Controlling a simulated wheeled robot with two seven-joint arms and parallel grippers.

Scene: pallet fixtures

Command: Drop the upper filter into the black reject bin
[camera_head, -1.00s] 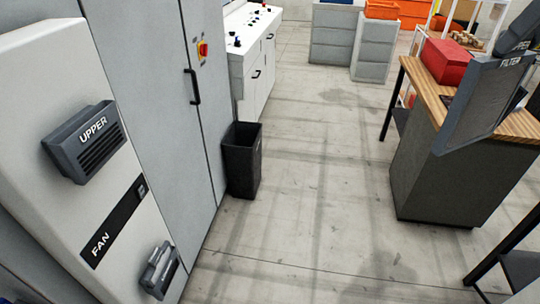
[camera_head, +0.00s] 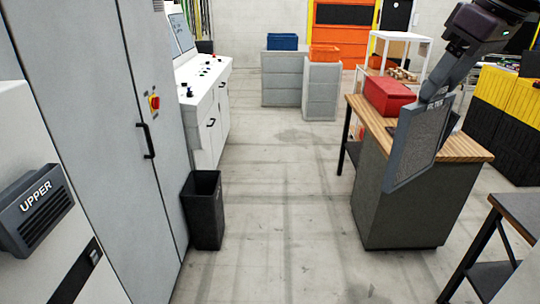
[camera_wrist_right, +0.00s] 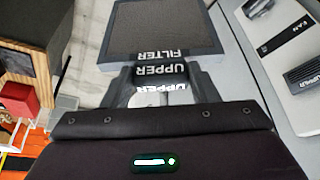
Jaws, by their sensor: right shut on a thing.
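The upper filter (camera_head: 412,148) is a flat grey framed panel, hanging tilted in front of the wooden-topped bench in the head view. My right gripper (camera_head: 432,95) is shut on its labelled top end. In the right wrist view the filter (camera_wrist_right: 163,28) extends from the fingers (camera_wrist_right: 165,85), and the words UPPER FILTER read upside down. The black reject bin (camera_head: 204,218) stands on the floor beside the grey cabinet, open at the top, well left of the filter. Its inside is dark. My left gripper is not in view.
The grey cabinet (camera_head: 95,110) and the white panel with the UPPER vent (camera_head: 36,210) line the left. The wooden-topped bench (camera_head: 470,147) with a red box (camera_head: 388,96) stands right. Clear floor (camera_head: 290,220) lies between bin and bench.

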